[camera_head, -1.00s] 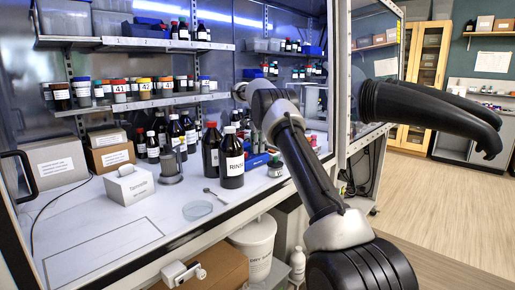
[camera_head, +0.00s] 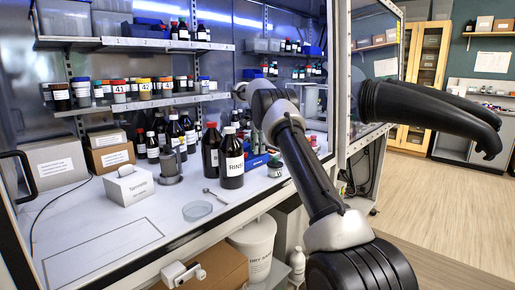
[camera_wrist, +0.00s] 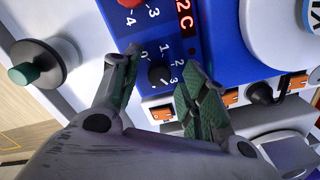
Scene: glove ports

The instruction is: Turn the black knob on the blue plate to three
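In the wrist view a blue plate (camera_wrist: 215,60) carries a small black knob (camera_wrist: 158,76). White numerals 0, 1, 2 and 3 run around the knob's upper and right side. I cannot make out where the knob's pointer stands. My gripper (camera_wrist: 161,66) is open, with one green-padded finger left of the knob and the other to its right. A gap shows between the knob and each finger, and nothing is gripped. In the head view my arm reaches into the cabinet, and the plate, knob and fingers cannot be made out there.
In the head view, bottles (camera_head: 230,158) and a white box (camera_head: 129,186) stand on the bench.

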